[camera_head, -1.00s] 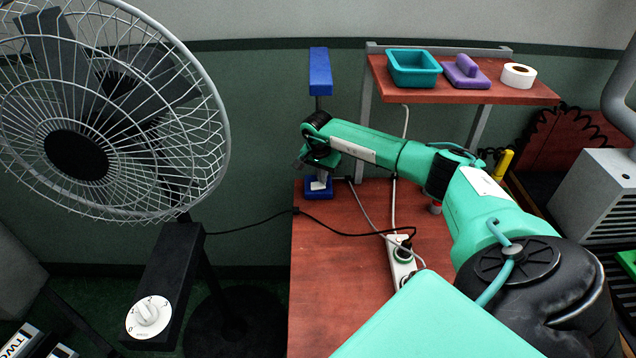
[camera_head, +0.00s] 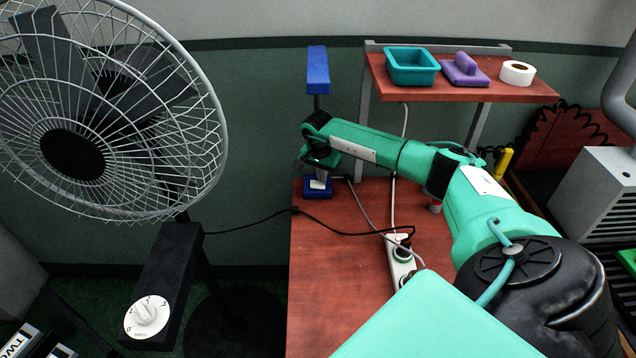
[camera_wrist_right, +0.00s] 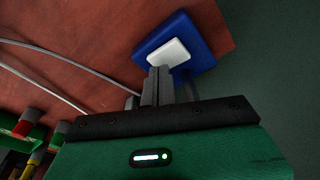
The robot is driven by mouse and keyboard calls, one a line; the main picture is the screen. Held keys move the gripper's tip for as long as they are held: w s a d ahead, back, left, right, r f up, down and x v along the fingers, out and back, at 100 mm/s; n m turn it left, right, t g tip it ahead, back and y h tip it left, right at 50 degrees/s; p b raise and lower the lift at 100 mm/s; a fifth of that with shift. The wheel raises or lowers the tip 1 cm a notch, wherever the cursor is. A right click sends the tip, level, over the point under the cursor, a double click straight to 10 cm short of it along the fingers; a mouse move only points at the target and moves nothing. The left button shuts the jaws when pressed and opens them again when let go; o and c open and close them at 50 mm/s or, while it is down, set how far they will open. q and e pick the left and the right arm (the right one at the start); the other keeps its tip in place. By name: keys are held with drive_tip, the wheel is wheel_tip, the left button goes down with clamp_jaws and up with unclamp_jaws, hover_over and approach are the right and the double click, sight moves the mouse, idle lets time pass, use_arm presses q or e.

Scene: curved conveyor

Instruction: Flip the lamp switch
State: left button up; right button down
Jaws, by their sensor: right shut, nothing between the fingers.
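The lamp has a blue head (camera_head: 317,70) on a thin post and a blue base (camera_head: 318,187) at the back left corner of the brown table. A white rocker switch (camera_wrist_right: 169,54) sits on the blue base in the right wrist view. My right gripper (camera_wrist_right: 157,72) is shut and empty, its fingertips at the near edge of the switch. I cannot tell whether they touch it. In the head view, my right gripper (camera_head: 309,162) is just above the base and hides part of the lamp's post. My left gripper is out of view.
A standing fan (camera_head: 72,155) with a dial is at the left. A power strip (camera_head: 401,262) and cables lie on the table (camera_head: 335,285). A raised shelf (camera_head: 440,92) behind holds a teal bin (camera_head: 411,67), a purple object and a tape roll. The table's front left is clear.

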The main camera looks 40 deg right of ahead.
drive_tip(key=shift+w+a+r+p, duration=0.1)
drive_tip(key=shift+r+p, duration=0.15)
drive_tip(key=shift+r, duration=0.15)
drive_tip(key=shift+w+a+r+p, duration=0.1)
drive_tip(key=shift+r+p, duration=0.1)
drive_tip(key=shift+r, duration=0.2)
wheel_tip(320, 180, up, 2)
drive_tip(key=shift+s+d+r+p, duration=0.1)
drive_tip(key=shift+s+p, duration=0.05)
drive_tip(key=shift+p, duration=0.55)
wheel_tip(320, 180, up, 2)
drive_tip(key=shift+r+p, duration=0.25)
drive_tip(key=shift+p, duration=0.4)
